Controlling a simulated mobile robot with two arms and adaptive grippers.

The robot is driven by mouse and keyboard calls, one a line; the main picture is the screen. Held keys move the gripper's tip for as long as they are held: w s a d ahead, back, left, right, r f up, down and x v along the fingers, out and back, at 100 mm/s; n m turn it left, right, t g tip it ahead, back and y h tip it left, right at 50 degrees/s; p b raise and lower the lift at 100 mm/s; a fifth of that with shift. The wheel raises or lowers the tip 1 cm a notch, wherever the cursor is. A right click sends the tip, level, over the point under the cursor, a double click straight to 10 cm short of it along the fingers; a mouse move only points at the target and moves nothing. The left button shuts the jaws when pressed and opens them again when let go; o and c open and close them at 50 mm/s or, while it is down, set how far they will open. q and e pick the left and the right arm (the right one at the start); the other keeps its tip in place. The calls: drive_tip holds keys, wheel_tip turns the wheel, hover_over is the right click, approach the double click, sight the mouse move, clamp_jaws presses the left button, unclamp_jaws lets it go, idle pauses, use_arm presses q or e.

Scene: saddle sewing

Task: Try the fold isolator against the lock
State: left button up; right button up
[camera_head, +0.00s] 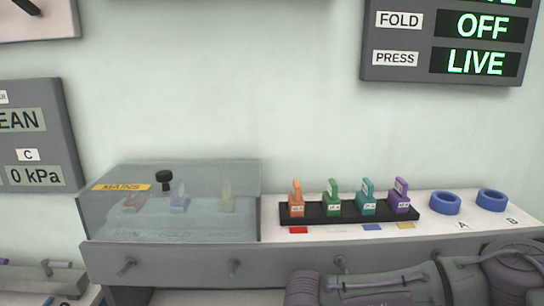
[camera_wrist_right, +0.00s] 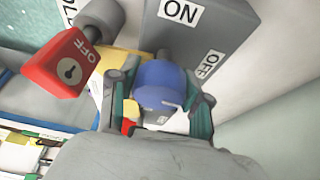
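In the right wrist view, my right gripper (camera_wrist_right: 160,105) has its fingers on either side of a rounded blue handle (camera_wrist_right: 160,82). It appears shut on it, though the fingertips are partly hidden. The handle is in front of a grey box (camera_wrist_right: 205,25) labelled ON and OFF. I cannot read which isolator this is. Small red and yellow parts, possibly a lock or tag, show by the left finger. In the head view, a wall display (camera_head: 445,45) reads FOLD OFF and PRESS LIVE. My right arm crosses the lower right; its gripper is outside that view. My left gripper is not in view.
A red block (camera_wrist_right: 68,65) marked OFF, with a keyhole symbol, stands close left of my right gripper. A black rack (camera_head: 345,213) holds orange, green, teal and purple pieces. Blue rings (camera_head: 445,203) lie beside it. A clear MAINS cover (camera_head: 215,180) stands left.

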drive_tip(key=o, duration=0.4)
drive_tip(key=shift+o, duration=0.2)
drive_tip(key=shift+r, duration=0.1)
drive_tip(key=shift+r+p, duration=1.2)
drive_tip(key=shift+r, duration=1.25)
drive_tip(key=shift+f+n+b, duration=0.2)
drive_tip(key=shift+n+b, duration=0.2)
drive_tip(key=shift+b, duration=0.2)
drive_tip(key=shift+n+t+b, duration=0.6)
drive_tip(key=shift+n+b, duration=0.3)
drive_tip(key=shift+n, duration=0.2)
drive_tip(key=shift+r, duration=0.15)
